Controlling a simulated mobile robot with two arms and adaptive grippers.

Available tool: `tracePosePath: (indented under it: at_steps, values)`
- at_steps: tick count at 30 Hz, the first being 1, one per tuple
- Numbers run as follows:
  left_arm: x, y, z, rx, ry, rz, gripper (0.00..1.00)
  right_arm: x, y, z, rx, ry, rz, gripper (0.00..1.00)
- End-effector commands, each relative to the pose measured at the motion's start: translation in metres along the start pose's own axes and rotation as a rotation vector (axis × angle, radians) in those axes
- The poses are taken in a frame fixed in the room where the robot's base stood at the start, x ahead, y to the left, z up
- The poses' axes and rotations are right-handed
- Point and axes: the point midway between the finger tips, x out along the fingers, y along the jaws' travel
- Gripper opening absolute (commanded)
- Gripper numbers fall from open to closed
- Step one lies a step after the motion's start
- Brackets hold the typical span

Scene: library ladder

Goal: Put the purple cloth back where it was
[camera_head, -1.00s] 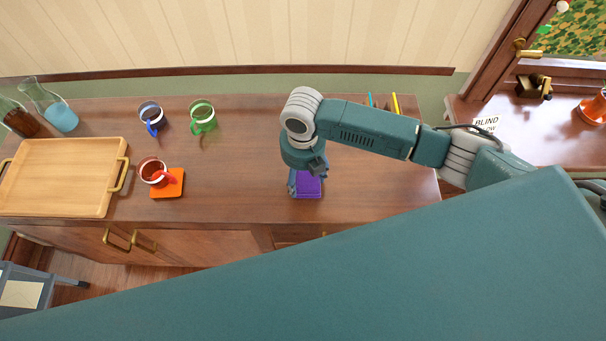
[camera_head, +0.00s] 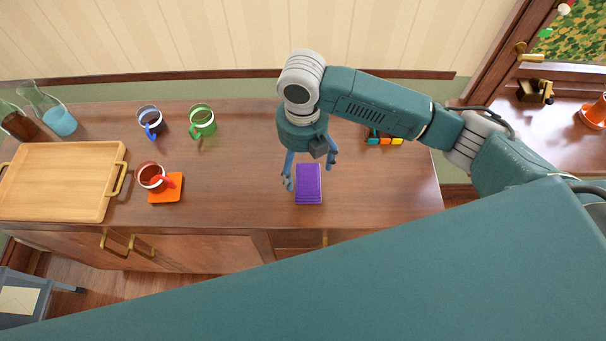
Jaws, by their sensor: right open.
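The purple cloth (camera_head: 308,186) lies flat and folded on the wooden cabinet top (camera_head: 235,190), near its front edge. My right gripper (camera_head: 309,172) is above the cloth, pointing down, with its two blue-grey fingers spread apart and nothing between them. One finger is at the cloth's left side and the other above its upper right; I cannot tell whether either touches it. My left gripper is not in view.
A red mug (camera_head: 151,177) stands on an orange cloth (camera_head: 167,189). Blue (camera_head: 151,121) and green (camera_head: 202,122) mugs stand behind. A wooden tray (camera_head: 60,180) and glass flasks (camera_head: 56,116) are at left. Small coloured items (camera_head: 384,138) lie behind my right arm. The cabinet's middle is clear.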

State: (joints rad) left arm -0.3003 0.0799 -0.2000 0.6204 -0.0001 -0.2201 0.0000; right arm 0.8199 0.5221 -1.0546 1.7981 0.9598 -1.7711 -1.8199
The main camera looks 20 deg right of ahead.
Motion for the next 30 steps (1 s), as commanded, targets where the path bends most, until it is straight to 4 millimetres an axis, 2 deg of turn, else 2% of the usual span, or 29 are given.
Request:
tracePosePath:
  at_steps: [3, 9, 30]
  values:
    - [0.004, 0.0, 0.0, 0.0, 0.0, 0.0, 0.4, -0.018, 0.001, 0.001, 0.0, -0.002, 0.002, 0.84]
    - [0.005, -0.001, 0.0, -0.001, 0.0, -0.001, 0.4, -0.032, 0.0, 0.0, 0.0, 0.0, 0.0, 0.84]
    - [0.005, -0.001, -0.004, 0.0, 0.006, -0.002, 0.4, -0.032, 0.0, 0.0, 0.0, 0.001, 0.0, 0.84]
